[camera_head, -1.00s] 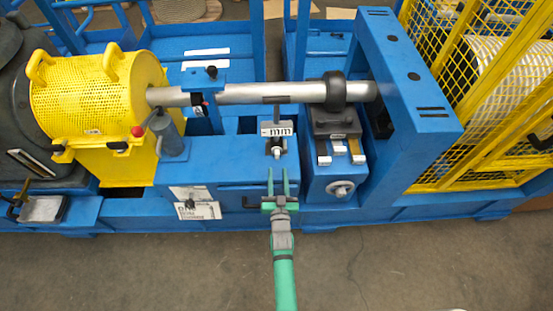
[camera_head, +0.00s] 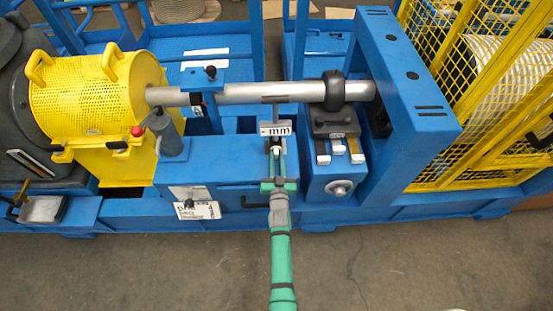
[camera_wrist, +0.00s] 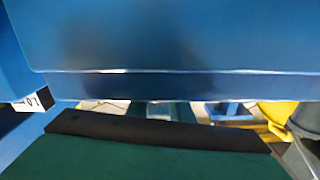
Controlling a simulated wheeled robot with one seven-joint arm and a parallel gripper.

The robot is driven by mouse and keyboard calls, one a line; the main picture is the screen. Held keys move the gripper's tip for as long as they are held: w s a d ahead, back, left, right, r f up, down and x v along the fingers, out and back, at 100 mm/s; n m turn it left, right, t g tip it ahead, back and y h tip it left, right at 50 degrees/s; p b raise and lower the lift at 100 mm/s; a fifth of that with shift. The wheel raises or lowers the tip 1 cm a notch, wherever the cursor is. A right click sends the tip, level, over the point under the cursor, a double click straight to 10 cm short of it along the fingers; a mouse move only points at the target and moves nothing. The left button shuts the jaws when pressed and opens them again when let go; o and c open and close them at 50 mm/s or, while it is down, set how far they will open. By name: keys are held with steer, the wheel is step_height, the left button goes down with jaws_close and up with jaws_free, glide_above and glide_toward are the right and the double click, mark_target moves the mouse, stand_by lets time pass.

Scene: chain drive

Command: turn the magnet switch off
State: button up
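A measuring stand with a small white plate marked "mm" (camera_head: 275,129) stands below the long steel shaft in the head view. A small dark and silver part, which may be the magnet switch, sits just under this plate. My green gripper (camera_head: 277,152) reaches it from the front, with its fingertips at the part and covering most of it. The fingers look close together; I cannot tell whether they touch or grip it. In the wrist view, a blue surface fills the upper part and a dark bar crosses the bottom. No switch shows clearly there.
The steel shaft (camera_head: 250,93) runs above from the yellow perforated guard (camera_head: 88,97) to the blue upright frame (camera_head: 416,90). A blue block with a round knob (camera_head: 340,188) stands close right of my gripper. Grey floor (camera_head: 150,270) is open in front.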

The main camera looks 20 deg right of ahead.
jaws_close()
steer(key=shift+d, duration=0.1)
steer(key=shift+n, duration=0.8)
steer(key=shift+o, duration=2.4)
jaws_free()
steer(key=shift+s, duration=0.1)
steer(key=v, duration=1)
steer(key=shift+s, duration=0.35)
